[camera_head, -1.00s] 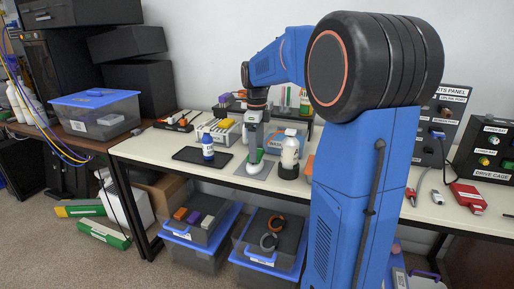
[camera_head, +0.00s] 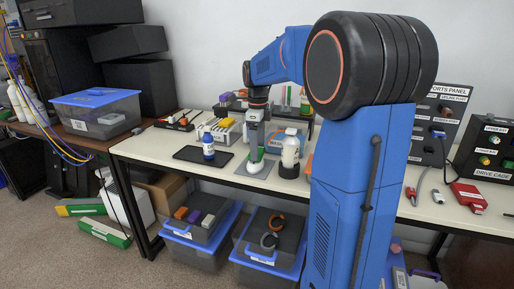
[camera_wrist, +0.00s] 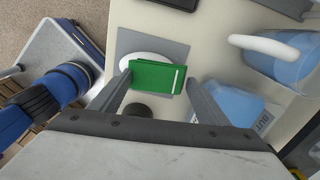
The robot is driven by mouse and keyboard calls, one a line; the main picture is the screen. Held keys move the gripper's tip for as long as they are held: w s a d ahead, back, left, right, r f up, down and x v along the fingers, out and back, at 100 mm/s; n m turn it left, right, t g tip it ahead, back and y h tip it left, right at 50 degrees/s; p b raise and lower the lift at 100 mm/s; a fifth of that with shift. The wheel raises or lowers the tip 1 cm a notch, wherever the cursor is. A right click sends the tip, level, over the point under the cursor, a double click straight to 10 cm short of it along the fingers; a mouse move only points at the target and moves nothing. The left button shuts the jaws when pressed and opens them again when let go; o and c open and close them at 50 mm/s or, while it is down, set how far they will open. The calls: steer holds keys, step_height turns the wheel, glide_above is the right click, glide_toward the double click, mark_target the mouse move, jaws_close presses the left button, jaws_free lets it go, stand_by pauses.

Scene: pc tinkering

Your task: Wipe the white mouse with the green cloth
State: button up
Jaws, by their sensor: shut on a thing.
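The green cloth (camera_wrist: 155,76) is a small folded block with a pale strip near one end. My gripper (camera_wrist: 158,78) is shut on it, with one finger at each end. The white mouse (camera_wrist: 132,62) lies partly under the cloth, on a grey mat (camera_wrist: 178,50); its covered part is hidden. In the head view my gripper (camera_head: 255,152) points straight down over the white mouse (camera_head: 254,167) on the mat (camera_head: 240,170). The cloth appears to rest on the mouse, but contact is hard to tell.
A white bottle in a dark holder (camera_head: 289,170) stands close right of the mat. A blue bottle (camera_head: 208,146) stands on a black tray (camera_head: 188,154) to the left. The table front is clear.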

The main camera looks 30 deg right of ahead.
steer(key=shift+s+a, duration=1)
steer(key=shift+r, duration=0.1)
steer(key=shift+r, duration=0.95)
